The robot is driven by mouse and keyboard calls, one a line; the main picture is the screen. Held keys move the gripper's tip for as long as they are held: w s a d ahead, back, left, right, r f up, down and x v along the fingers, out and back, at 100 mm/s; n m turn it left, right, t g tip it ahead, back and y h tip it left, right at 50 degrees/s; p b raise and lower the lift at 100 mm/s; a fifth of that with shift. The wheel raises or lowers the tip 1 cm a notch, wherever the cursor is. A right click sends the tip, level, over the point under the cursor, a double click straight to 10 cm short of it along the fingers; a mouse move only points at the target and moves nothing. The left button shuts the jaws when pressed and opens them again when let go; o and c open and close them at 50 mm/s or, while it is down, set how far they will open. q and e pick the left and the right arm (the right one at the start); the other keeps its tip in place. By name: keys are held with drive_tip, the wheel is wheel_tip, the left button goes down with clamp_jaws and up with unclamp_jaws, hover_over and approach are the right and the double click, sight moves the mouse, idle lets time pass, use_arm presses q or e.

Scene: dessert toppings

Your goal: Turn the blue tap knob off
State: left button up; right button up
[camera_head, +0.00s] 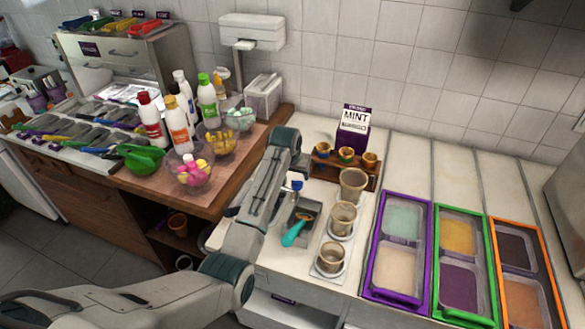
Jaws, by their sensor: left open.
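The blue tap knob (295,185) shows as a small patch of blue above the small metal basin (311,209) on the white counter. My left arm reaches over from the lower left, and its wrist stands just above and left of the knob. My left gripper (297,174) points down close to the knob and is open. Its fingers are small and partly hidden by the wrist, so I cannot tell whether they touch the knob. Most of the tap is hidden behind my arm. My right gripper is out of view.
A teal-handled scoop (296,231) rests in the basin. Cups (343,218) stand in a row to its right. Behind are a wooden cone holder (326,170) and a mint box (353,130). Framed tubs (398,247) fill the right; bottles (151,119) and bowls stand left.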

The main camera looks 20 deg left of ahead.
use_arm(q)
drive_tip(key=b+v, duration=0.1)
drive_tip(key=v, duration=0.4)
drive_tip(key=shift+s+r, duration=0.1)
drive_tip(key=shift+r, duration=0.2)
